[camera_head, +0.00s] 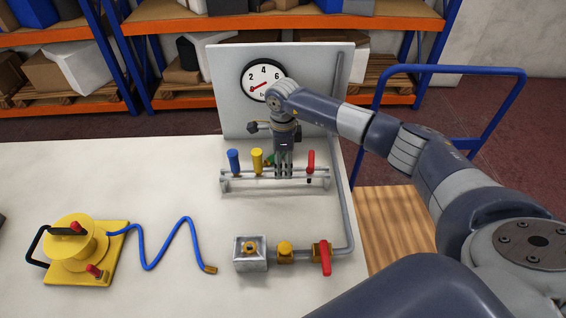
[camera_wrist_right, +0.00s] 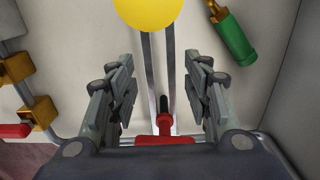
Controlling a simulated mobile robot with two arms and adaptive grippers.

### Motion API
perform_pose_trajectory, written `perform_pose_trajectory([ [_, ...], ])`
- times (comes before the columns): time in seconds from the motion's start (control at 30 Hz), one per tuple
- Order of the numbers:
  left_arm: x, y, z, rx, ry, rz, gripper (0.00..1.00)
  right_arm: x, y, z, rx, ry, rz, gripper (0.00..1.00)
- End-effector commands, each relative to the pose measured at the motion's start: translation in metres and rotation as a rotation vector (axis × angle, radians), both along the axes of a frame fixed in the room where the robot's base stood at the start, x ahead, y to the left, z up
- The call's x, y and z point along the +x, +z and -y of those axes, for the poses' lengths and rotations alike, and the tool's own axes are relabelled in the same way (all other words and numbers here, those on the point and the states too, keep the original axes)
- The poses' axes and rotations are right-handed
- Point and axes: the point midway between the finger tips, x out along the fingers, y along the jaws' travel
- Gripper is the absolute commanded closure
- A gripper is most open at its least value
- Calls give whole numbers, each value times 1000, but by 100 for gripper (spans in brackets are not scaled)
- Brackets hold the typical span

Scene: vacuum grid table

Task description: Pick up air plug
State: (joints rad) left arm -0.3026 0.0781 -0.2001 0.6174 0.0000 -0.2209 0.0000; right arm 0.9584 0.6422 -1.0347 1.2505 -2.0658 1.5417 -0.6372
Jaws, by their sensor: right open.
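The colored plugs are at a metal rack (camera_head: 235,185) on the white table. A blue plug (camera_head: 233,161) and a yellow plug (camera_head: 257,160) stand upright on its left, a red plug (camera_head: 311,162) on its right. A green plug (camera_head: 270,158) is partly hidden behind my right gripper (camera_head: 284,170). In the wrist view the green plug (camera_wrist_right: 232,38) lies tilted beside the rails, with a brass end. The right gripper (camera_wrist_right: 162,80) points down, open and empty over the rails, between the yellow plug (camera_wrist_right: 152,8) and the red plug (camera_wrist_right: 165,125). Which is the air plug, I cannot tell.
A gauge board (camera_head: 230,90) stands behind the rack. A metal block (camera_head: 250,262) and a red-handled valve (camera_head: 323,257) on a pipe sit in front. A yellow suction device (camera_head: 75,240) with a blue hose (camera_head: 150,262) lies left. The table (camera_head: 180,165) between is clear.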

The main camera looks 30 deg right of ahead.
Motion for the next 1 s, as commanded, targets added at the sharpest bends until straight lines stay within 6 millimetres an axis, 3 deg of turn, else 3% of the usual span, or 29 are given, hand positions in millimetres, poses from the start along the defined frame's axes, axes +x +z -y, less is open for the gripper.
perform_pose_trajectory([
  [0.47, 6, -3, 0, -1, -1, 9, 60, 0, -2, 0, 0, 0, 0, 54],
  [0.5, 6, -3, 0, -1, -1, 9, 60, 0, -2, 0, 0, 0, 0, 57],
  [0.7, 5, -3, -1, 0, -2, 8, 60, 0, -2, 0, 0, 0, 0, 100],
  [0.9, 5, -3, -1, 0, -1, 8, 60, 0, -2, 0, 0, 0, 0, 100],
  [1.0, 5, -3, -1, 0, -1, 8, 60, 0, -2, 0, 0, 0, 0, 79],
])
